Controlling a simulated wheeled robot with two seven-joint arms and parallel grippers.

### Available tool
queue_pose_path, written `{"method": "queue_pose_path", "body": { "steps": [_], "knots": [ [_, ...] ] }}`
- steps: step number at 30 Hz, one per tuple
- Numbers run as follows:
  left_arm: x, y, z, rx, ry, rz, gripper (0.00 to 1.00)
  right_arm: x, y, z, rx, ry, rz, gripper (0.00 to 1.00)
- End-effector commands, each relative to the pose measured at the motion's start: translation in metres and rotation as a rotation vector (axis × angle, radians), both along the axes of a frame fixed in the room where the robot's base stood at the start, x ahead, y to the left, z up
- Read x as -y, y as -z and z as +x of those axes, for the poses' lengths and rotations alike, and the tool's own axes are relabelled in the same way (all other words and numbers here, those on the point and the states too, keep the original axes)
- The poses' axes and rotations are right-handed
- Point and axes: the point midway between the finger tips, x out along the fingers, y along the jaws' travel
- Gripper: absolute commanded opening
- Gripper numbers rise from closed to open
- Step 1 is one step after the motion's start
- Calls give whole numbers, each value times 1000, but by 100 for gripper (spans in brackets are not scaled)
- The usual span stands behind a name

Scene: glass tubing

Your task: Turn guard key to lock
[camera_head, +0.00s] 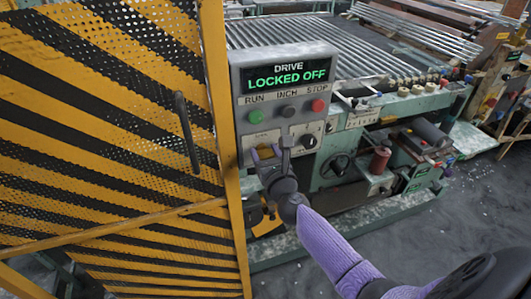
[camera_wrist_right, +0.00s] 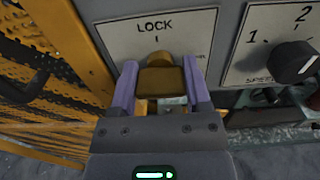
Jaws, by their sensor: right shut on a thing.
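The guard key (camera_wrist_right: 161,80) is a brass-yellow piece at the lock plate (camera_wrist_right: 130,32) marked LOCK in the right wrist view. My right gripper (camera_wrist_right: 160,88) is shut on it, with one purple finger on each side. In the head view the right gripper (camera_head: 266,157) is at the lower left of the grey control panel (camera_head: 245,80), and the key is partly hidden there. My left gripper is not in view.
A yellow and black perforated guard gate (camera_head: 90,120) with a dark handle (camera_head: 187,130) stands close on the left. Green, black and red buttons (camera_head: 288,110) sit above the key. A speed knob (camera_wrist_right: 294,62) is to its right. A roller machine (camera_head: 330,60) lies behind.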

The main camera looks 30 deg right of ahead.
Motion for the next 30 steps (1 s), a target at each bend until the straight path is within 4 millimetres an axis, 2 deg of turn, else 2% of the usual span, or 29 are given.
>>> {"method": "queue_pose_path", "body": {
  "steps": [1, 3, 14, 30],
  "knots": [
    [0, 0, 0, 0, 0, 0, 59, 0, 0, 0, 0, 0, 0, 17],
    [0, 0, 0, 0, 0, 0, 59, 0, 0, 0, 0, 0, 0, 3],
    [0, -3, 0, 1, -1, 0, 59, -1, 0, 0, -19, 0, -73, 3],
    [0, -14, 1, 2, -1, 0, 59, -2, 1, 0, -130, -1, -528, 3]
  ]
}}
